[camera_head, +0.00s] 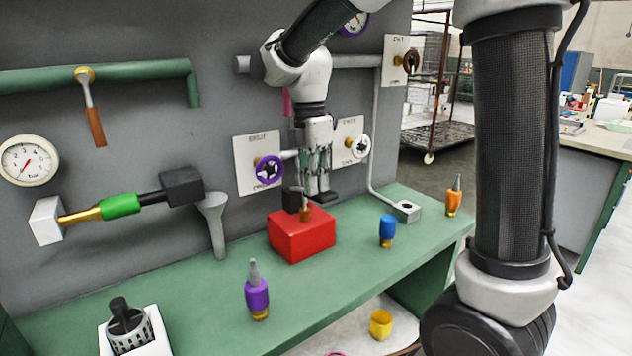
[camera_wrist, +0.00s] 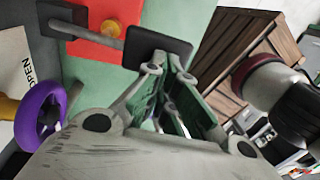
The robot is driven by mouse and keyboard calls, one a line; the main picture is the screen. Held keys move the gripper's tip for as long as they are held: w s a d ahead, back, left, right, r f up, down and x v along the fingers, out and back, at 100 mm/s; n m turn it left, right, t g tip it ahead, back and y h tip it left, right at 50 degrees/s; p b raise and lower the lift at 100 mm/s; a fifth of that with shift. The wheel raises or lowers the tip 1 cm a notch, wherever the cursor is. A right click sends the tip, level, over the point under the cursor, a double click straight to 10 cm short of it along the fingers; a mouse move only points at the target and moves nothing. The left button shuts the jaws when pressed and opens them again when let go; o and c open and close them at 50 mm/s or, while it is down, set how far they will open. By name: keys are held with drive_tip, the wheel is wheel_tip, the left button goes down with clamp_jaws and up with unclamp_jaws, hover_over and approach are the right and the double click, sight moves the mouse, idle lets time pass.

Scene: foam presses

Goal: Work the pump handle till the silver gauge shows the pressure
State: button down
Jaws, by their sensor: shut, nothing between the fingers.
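The pump is a red box (camera_head: 301,238) on the green bench, with a brass fitting and a dark handle (camera_head: 292,200) at its top. The box (camera_wrist: 88,22) also shows at the top of the wrist view, with a grey bar (camera_wrist: 95,36) crossing it. The pale-rimmed silver gauge (camera_head: 29,160) hangs on the wall at the far left; its red needle points to the lower left. My gripper (camera_head: 318,196) is shut and empty, pointing down just above the back right of the red box. Whether it touches the handle, I cannot tell.
A purple handwheel (camera_head: 268,170) and a white handwheel (camera_head: 359,147) stick out from the wall behind my gripper. A purple-rimmed gauge (camera_head: 353,22) is higher up. Purple (camera_head: 257,295), blue (camera_head: 387,230) and orange (camera_head: 454,200) pieces stand on the bench (camera_head: 340,265).

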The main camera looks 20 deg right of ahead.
sight(322, 196)
drive_tip(key=shift+s+d+f+t, duration=0.1)
drive_tip(key=shift+s+f+t, duration=0.2)
drive_tip(key=shift+f+t, duration=0.15)
drive_tip(key=f+t, duration=0.1)
drive_tip(key=f, duration=0.1)
drive_tip(key=s+f+t, duration=0.1)
drive_tip(key=f, duration=0.1)
drive_tip(key=shift+d+y, duration=0.2)
drive_tip(key=shift+y, duration=0.2)
drive_tip(key=shift+f, duration=0.25)
drive_tip(key=shift+s+f, duration=0.1)
drive_tip(key=shift+s, duration=0.05)
drive_tip(key=shift+r, duration=0.45)
wheel_tip(322, 196, up, 13)
drive_tip(key=s, duration=0.2)
drive_tip(key=shift+s+d, duration=0.25)
drive_tip(key=shift+d, duration=0.15)
